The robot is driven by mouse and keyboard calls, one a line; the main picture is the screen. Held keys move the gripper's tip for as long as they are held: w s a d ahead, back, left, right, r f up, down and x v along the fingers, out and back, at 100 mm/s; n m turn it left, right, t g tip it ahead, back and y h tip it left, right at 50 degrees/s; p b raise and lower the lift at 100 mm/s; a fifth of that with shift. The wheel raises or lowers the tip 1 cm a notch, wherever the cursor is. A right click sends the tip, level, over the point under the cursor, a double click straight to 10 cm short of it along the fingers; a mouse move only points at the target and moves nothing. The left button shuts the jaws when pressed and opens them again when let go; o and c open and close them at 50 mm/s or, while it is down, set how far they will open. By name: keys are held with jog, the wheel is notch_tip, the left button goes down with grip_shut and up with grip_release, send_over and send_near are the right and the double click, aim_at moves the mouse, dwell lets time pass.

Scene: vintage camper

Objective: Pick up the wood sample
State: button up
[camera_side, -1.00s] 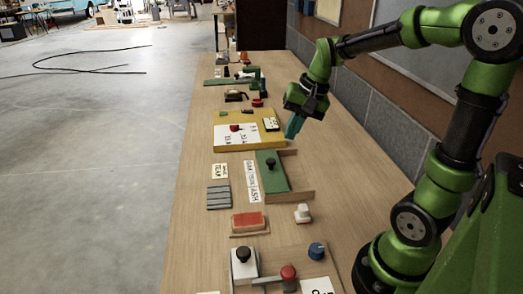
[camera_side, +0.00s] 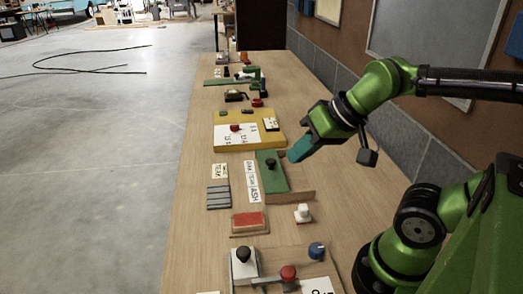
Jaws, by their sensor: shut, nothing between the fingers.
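I cannot tell for sure which piece is the wood sample. A green panel with a black knob (camera_side: 271,180) lies mid-table, with a brown wooden edge (camera_side: 294,196) at its near right. A long white card (camera_side: 252,181) with several words, one reading like ASH, lies along its left side. A small pale card (camera_side: 221,170) reading like TEAK lies further left, above a grey slatted block (camera_side: 218,197).
A yellow board with a white sheet (camera_side: 277,143) lies beyond the panel. Nearer are a red-topped block (camera_side: 249,222), a white knob (camera_side: 302,213), a blue knob (camera_side: 317,251) and a board with a red knob (camera_side: 288,272). The right table strip looks mostly bare.

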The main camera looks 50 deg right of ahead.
jog(key=o, duration=1.5)
jog(key=n+g+h, duration=0.2)
jog(key=n+g, duration=0.5)
jog(key=n, duration=0.6)
send_over(262, 218)
notch_tip(262, 218, down, 8)
jog(key=r, duration=0.1)
notch_tip(262, 218, down, 16)
jog(key=shift+d+f, duration=0.1)
jog(key=shift+f, duration=0.15)
